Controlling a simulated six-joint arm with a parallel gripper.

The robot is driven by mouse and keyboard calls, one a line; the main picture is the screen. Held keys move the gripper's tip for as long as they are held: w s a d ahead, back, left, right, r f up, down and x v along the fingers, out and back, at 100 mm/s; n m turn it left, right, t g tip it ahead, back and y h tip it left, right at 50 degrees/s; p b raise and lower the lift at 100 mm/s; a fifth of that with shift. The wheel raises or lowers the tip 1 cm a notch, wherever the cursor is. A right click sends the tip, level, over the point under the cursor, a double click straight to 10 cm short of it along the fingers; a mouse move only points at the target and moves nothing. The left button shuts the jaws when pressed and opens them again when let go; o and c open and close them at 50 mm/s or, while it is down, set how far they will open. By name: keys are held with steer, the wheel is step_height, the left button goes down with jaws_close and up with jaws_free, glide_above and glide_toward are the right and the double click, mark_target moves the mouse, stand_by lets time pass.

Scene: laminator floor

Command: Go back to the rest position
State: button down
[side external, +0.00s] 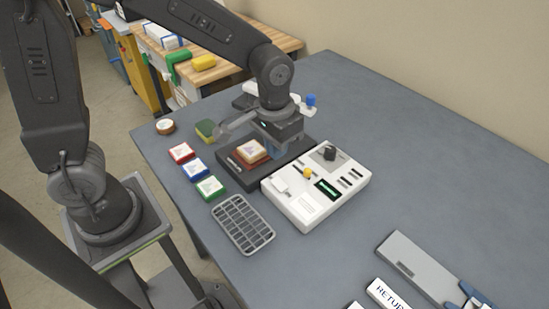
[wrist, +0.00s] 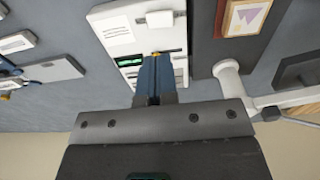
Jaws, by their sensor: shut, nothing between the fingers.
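My gripper (side external: 290,146) hangs over the back of the work area, above the gap between a dark press base and a white control panel. In the wrist view my gripper (wrist: 154,60) shows its blue fingers together with nothing between them. The dark press base (side external: 234,168) carries a reddish-brown block with a pale-topped piece (side external: 252,150) on it. The white control panel (side external: 308,208) has a yellow button, a green display and a black knob. In the wrist view the panel (wrist: 110,26) lies beyond the fingertips.
Red (side external: 181,152), blue (side external: 195,169) and green (side external: 210,187) tiles lie in a row at left. A grey grid rack (side external: 243,224) lies in front. A sponge (side external: 206,130) and a round brown item (side external: 165,126) sit behind.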

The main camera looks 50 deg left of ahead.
steer(key=s+a+r+t, duration=0.5)
steer(key=s+a+r, duration=0.3)
steer(key=s+r, duration=0.3)
steer(key=shift+s+a+r, duration=0.2)
steer(key=shift+s+a, duration=0.1)
steer(key=shift+s, duration=0.4)
steer(key=c, duration=1.8)
jaws_free()
